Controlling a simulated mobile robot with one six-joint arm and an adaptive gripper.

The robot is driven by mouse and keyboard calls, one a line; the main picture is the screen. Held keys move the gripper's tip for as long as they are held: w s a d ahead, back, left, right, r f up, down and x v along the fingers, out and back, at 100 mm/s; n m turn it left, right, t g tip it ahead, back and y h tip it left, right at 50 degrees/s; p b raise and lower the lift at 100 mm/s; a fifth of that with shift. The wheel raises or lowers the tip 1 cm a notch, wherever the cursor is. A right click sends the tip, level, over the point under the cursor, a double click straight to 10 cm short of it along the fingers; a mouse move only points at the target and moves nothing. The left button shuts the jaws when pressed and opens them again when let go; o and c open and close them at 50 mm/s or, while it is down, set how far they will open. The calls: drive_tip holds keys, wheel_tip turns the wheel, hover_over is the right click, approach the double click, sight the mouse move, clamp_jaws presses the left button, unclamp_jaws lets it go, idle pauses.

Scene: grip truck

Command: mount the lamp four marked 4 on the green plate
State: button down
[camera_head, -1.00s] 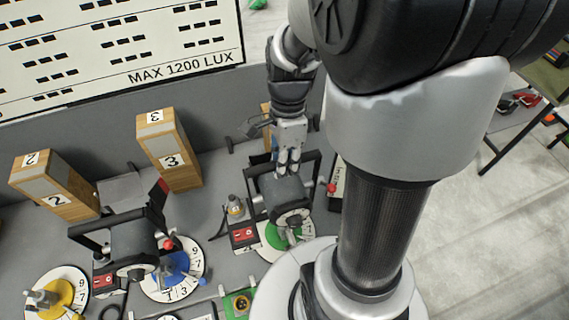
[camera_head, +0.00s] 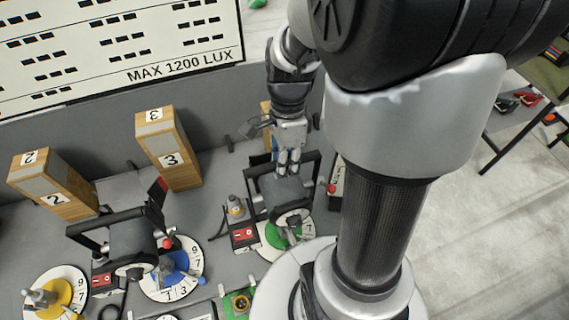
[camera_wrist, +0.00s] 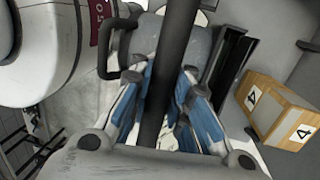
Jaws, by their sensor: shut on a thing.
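My gripper (camera_head: 288,168) is shut on the black handle bar of a dark grey lamp (camera_head: 278,190). In the wrist view the black bar (camera_wrist: 160,85) passes between my blue-padded fingers. The lamp is above or on the green plate (camera_head: 277,238), a white dial with a green centre; I cannot tell whether it is seated. The lamp hides part of that plate. I cannot read a number on this lamp. A wooden block marked 4 (camera_wrist: 281,112) lies at the right of the wrist view.
A similar lamp (camera_head: 133,240) stands at the blue plate (camera_head: 188,278), and a yellow plate (camera_head: 73,282) is farther left. Wooden blocks marked 2 (camera_head: 57,187) and 3 (camera_head: 165,148) stand behind. A small red-faced box (camera_head: 243,236) sits close by the held lamp.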

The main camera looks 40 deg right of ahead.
sight(284, 185)
drive_tip(key=shift+f+b, duration=0.9)
drive_tip(key=shift+f, duration=0.6)
drive_tip(key=c, duration=1.4)
unclamp_jaws()
drive_tip(key=shift+f, duration=0.1)
drive_tip(key=r, duration=0.4)
drive_tip(key=w+d+r, duration=0.1)
drive_tip(key=r, duration=0.7)
drive_tip(key=shift+w+d, duration=0.3)
drive_tip(key=shift+d, duration=0.05)
